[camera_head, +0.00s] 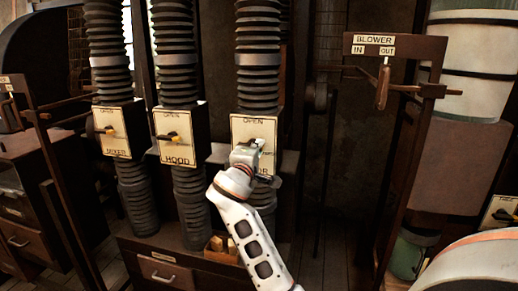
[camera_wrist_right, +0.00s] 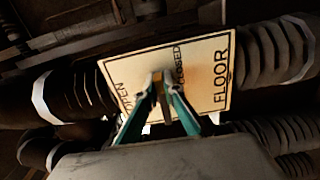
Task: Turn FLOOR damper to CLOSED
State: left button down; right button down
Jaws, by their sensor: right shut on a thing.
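The FLOOR damper is a dark box with a cream plate (camera_head: 247,124) on the third ribbed duct in the head view. In the wrist view its plate (camera_wrist_right: 205,62) reads OPEN, CLOSED and FLOOR, tilted in the picture. My right gripper (camera_head: 250,150) is at the front of this plate and covers its middle and part of the lower lettering. In the wrist view the two green fingers (camera_wrist_right: 161,82) are shut on the damper's handle (camera_wrist_right: 165,103), a dark piece mostly hidden between them. I cannot tell exactly where the handle points. My left gripper is not in view.
The HOOD damper (camera_head: 176,151) and MIXER damper (camera_head: 116,144) stand to the left with short levers. A BLOWER frame (camera_head: 437,54) with a hanging handle (camera_head: 383,84) stands right. A low wooden cabinet (camera_head: 180,262) is below the ducts.

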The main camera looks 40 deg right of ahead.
jog(key=shift+w+a+f, duration=0.1)
jog(key=shift+a+f, duration=0.1)
jog(key=shift+f, duration=0.05)
jog(key=c, duration=2.2)
grip_release()
jog(key=shift+o, duration=0.2)
jog(key=shift+r, duration=0.1)
jog(key=v, duration=1.2)
